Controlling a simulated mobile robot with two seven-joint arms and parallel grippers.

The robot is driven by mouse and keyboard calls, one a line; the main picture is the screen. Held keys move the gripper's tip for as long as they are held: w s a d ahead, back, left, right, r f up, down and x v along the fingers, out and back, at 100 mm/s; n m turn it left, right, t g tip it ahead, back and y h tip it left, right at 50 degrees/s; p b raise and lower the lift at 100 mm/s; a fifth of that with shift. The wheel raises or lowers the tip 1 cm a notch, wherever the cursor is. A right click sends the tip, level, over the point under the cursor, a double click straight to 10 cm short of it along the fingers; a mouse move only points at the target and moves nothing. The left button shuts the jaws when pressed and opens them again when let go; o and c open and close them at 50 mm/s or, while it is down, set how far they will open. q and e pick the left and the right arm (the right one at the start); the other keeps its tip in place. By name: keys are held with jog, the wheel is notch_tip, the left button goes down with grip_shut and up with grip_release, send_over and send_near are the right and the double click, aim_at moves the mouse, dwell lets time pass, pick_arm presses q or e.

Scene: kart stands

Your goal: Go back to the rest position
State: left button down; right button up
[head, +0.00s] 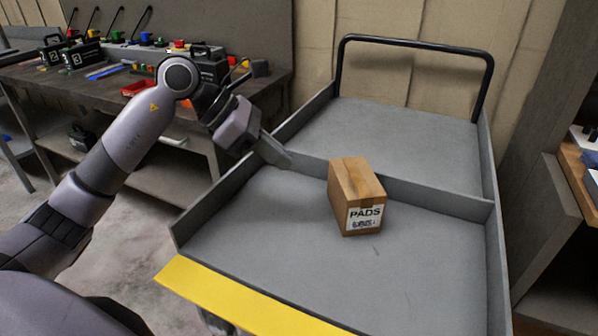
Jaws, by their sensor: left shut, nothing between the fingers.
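My left arm comes in from the left, and its gripper (277,158) is shut and empty. The fingertips are over the left side of the grey cart (285,225), to the left of a brown cardboard box and apart from it. The box (357,188) is labelled PADS and sits in the cart's near compartment, close to the divider. My right gripper is not in view.
The cart has low side walls, a yellow front edge (240,300) and a black handle (415,42) at the back. A workbench (120,95) with tools and small parts stands at the back left. Wooden shelving (580,180) stands at the right.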

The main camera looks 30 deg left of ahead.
pick_arm(q)
jog(key=shift+v, duration=1.5)
